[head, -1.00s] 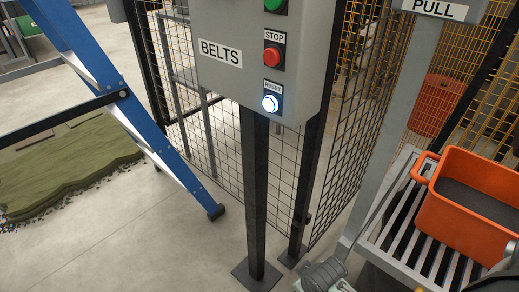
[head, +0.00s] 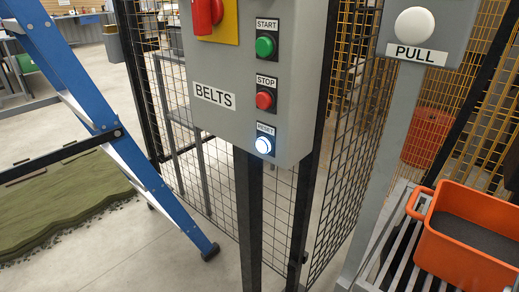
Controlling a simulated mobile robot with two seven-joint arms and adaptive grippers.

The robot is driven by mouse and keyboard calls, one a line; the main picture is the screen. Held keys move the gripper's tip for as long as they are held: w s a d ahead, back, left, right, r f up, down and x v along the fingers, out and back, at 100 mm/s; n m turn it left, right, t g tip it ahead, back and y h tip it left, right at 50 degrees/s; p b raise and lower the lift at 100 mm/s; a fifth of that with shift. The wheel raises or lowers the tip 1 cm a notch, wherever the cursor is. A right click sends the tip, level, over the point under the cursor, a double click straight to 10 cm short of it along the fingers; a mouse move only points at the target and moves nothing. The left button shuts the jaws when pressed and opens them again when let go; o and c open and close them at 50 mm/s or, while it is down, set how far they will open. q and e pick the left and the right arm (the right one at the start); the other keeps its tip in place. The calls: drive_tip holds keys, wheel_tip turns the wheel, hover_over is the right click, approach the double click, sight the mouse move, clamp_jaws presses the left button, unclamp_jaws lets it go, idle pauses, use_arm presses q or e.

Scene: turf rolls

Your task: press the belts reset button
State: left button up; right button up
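The white, lit reset button (head: 263,145) sits under its RESET label at the bottom right of the grey belts control box (head: 205,120). Above it are the red stop button (head: 264,100) and the green start button (head: 265,46). A red switch on a yellow plate (head: 222,22) is at the top of the box. The box stands on dark posts in front of a mesh fence. Nothing covers the reset button. Neither of my grippers shows in the head view.
A blue stepladder (head: 80,85) stands at the left beside green turf (head: 60,205). At the right are a grey PULL post with a white knob (head: 414,25) and an orange crate (head: 465,235) on a slatted rack. Bare floor lies between ladder and box.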

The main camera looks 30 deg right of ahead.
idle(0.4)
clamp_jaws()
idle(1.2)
